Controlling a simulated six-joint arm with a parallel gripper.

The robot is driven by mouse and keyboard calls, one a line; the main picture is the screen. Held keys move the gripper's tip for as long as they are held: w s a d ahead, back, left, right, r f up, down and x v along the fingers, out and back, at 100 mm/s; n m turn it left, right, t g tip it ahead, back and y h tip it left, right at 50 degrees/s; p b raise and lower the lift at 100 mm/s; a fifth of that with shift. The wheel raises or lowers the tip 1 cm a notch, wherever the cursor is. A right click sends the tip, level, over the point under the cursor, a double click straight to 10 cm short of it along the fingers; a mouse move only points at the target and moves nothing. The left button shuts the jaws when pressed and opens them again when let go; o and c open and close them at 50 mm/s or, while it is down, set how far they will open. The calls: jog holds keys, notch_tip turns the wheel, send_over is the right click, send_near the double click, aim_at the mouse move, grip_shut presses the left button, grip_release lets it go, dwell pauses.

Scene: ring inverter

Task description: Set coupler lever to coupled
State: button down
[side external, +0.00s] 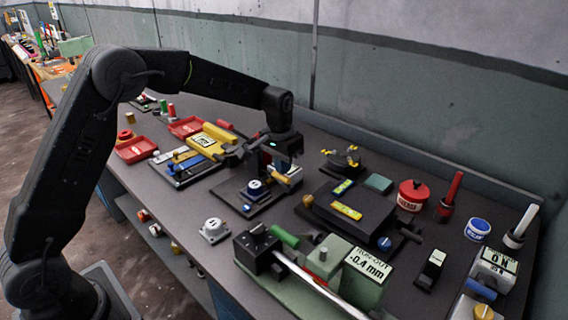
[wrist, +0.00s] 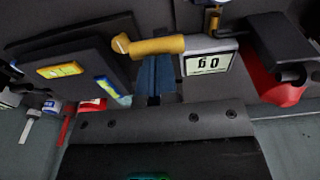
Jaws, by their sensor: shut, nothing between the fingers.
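A device with a blue part (side external: 257,187) stands on a dark base plate in the middle of the bench. A lever with a yellow handle (side external: 291,177) sticks out on its right side; no label shows that names it the coupler lever. The yellow handle also shows in the wrist view (wrist: 155,46), lying nearly level, beside a white display (wrist: 208,63). My gripper (side external: 282,160) is shut and empty, low over the device and close to the yellow handle. Its fingertips are hard to make out against the dark parts, so I cannot tell whether they touch the handle.
A green-handled fixture with a metal rod (side external: 310,285) stands in front. A white knob unit (side external: 214,231) stands front left. Yellow and blue fixtures and red trays (side external: 136,150) lie left. The wall runs behind.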

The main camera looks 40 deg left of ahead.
jog(key=shift+s+f+t, duration=0.15)
jog(key=shift+s+t, duration=0.4)
jog(key=shift+t, duration=0.85)
jog(key=shift+s+f, duration=2.15)
jog(key=shift+s, duration=0.25)
